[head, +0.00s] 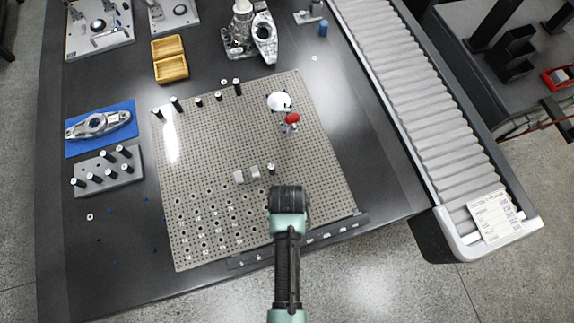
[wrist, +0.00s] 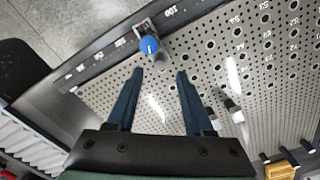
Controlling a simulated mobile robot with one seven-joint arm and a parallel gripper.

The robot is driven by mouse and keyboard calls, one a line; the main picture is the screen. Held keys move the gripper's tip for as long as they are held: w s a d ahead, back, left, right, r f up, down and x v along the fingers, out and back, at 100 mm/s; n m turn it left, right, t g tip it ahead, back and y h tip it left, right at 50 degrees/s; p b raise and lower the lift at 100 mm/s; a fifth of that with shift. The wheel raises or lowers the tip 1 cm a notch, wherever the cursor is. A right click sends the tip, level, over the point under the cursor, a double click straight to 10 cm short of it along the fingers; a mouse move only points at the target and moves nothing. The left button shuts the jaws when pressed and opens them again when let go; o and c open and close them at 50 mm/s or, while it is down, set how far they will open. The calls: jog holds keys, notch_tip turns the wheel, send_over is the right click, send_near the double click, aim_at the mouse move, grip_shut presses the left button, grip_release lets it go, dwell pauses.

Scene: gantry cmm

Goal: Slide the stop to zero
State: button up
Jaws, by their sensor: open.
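In the wrist view the stop, a grey slider with a round blue knob (wrist: 149,46), sits on the dark marked rail (wrist: 110,52) along the edge of the perforated plate. An upside-down "100" mark lies close beside it on the rail; I cannot make out the zero mark. My gripper (wrist: 158,72) is open and empty, its two dark fingers pointing toward the knob, which appears just beyond the fingertips and apart from them. In the head view my gripper (head: 287,192) hangs over the plate's front part, and my arm hides the stop on the rail (head: 335,231).
The perforated plate (head: 230,135) carries small posts, two light blocks (head: 246,173) and a red-knobbed clamp (head: 291,119). A roller conveyor (head: 400,80) runs along the right. A grey block with black pins (head: 107,172) and a blue mat (head: 122,115) with a metal part lie left.

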jog(key=shift+f+b, duration=0.3)
jog(key=shift+f, duration=2.7)
grip_shut()
